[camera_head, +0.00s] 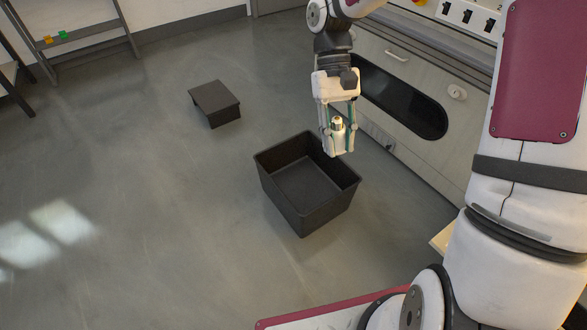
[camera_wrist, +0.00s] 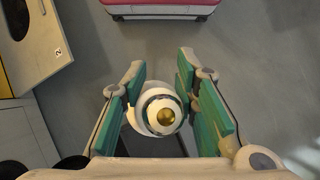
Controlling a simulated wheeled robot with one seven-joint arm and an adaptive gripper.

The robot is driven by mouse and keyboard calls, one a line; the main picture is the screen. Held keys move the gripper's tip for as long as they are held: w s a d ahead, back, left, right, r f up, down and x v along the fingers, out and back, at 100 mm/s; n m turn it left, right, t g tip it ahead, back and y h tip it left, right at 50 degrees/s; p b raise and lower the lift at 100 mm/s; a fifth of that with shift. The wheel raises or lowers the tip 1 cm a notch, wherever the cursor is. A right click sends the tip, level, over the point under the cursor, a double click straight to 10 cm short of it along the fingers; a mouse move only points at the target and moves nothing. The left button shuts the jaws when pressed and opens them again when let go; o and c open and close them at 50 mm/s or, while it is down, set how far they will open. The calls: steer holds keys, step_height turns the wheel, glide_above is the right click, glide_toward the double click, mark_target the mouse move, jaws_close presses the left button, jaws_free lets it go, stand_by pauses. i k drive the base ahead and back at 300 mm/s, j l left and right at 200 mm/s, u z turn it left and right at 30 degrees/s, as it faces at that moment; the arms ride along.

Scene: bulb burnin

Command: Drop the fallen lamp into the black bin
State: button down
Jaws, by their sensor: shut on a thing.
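The lamp is white and rounded with a brass-coloured cap. My gripper (camera_head: 338,142) is shut on the lamp (camera_head: 337,124), cap up, with green-lined fingers on both sides. In the wrist view the lamp (camera_wrist: 163,113) sits between the fingers (camera_wrist: 160,90), cap toward the camera. The black bin (camera_head: 290,208) stands on the floor, open and with its visible inside empty. In the head view my gripper and the lamp overlap the bin's back right rim; the height above it is hard to tell.
A low dark stool or box (camera_head: 215,103) stands on the floor behind and left of the bin. A grey cabinet bench (camera_head: 400,105) with a dark oval window runs along the right, close to my gripper. Shelving (camera_head: 90,35) stands at the back left. The left floor is clear.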

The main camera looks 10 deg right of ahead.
mark_target(314, 204)
steer(key=i+j+z, duration=0.1)
steer(key=i+j, duration=0.3)
steer(key=j, duration=0.25)
steer(key=i+j+z, duration=0.15)
steer(key=j, duration=0.2)
steer(key=i+j+z, duration=0.1)
steer(key=i+j, duration=0.15)
steer(key=i+j+z, duration=0.1)
steer(key=j, duration=0.35)
steer(key=i+j, duration=0.2)
steer(key=j, duration=0.2)
steer(key=i+z, duration=0.05)
